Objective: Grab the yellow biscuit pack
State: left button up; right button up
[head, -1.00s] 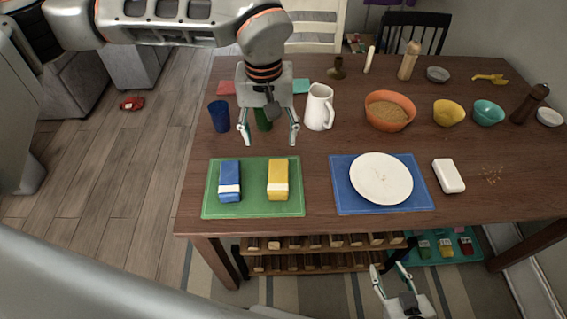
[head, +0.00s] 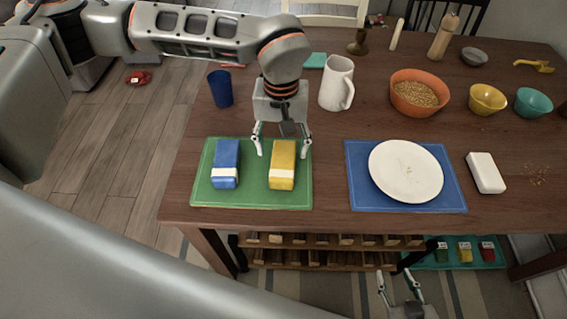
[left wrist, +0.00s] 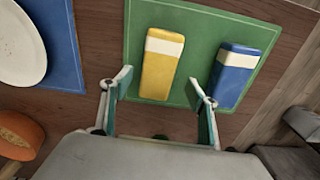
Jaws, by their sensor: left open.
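The yellow biscuit pack (head: 282,165) with a white band lies on the green mat (head: 250,199), right of a blue pack (head: 226,164). My left gripper (head: 281,148) is open and empty, above the far end of the yellow pack in the head view. In the left wrist view the yellow pack (left wrist: 161,64) lies beyond and between the open fingers (left wrist: 160,92), with the blue pack (left wrist: 235,75) to its right.
A white plate (head: 406,171) sits on a blue mat (head: 363,199) to the right, beside a white block (head: 486,173). A wooden rack (head: 330,257) is below the tabletop (head: 330,180).

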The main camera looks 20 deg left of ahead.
aim_at(283, 159)
pick_arm(q)
jog(key=f, duration=0.5)
jog(key=shift+s+d, duration=0.15)
jog(key=shift+d, duration=0.05)
jog(key=c, duration=1.3)
jog(key=shift+r, duration=0.1)
